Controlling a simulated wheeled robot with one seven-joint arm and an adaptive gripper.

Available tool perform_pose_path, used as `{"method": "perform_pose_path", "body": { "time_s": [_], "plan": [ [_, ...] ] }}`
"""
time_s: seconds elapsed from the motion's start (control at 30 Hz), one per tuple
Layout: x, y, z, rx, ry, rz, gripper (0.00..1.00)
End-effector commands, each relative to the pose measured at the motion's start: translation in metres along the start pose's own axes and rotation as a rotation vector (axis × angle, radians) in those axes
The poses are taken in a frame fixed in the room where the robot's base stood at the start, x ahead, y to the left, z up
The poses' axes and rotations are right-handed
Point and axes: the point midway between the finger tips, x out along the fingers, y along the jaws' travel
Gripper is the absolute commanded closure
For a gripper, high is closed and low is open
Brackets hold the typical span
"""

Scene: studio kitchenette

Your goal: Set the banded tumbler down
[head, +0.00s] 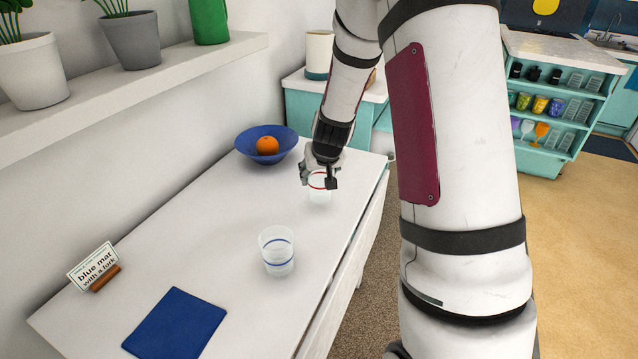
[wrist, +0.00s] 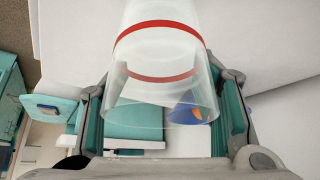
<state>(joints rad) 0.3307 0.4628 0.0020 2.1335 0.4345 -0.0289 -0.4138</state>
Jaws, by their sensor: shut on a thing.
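My gripper (head: 318,180) is shut on a clear tumbler with a red band (head: 319,187), at the far end of the white table (head: 225,225). In the wrist view the red-banded tumbler (wrist: 160,75) sits between the two fingers of my gripper (wrist: 165,115). Whether its base touches the table I cannot tell. A second clear tumbler, with blue bands (head: 277,252), stands upright on the table, nearer the camera. A blue mat (head: 175,325) lies flat at the near end.
A blue bowl (head: 246,148) with an orange (head: 267,146) stands left of my gripper. A small sign (head: 94,266) reading "blue mat with a fork" stands at the table's left edge. A shelf with plants (head: 150,75) runs along the wall. The middle of the table is clear.

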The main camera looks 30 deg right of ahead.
Motion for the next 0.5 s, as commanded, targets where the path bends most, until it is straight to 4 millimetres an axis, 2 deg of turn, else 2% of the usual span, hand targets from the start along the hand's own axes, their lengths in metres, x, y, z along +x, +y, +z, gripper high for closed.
{"method": "perform_pose_path", "body": {
  "time_s": [0.23, 0.5],
  "plan": [
    [0.026, 0.001, 0.018, 0.003, -0.003, 0.001, 0.80],
    [0.027, 0.000, 0.018, 0.001, 0.000, 0.000, 0.80]
  ]
}}
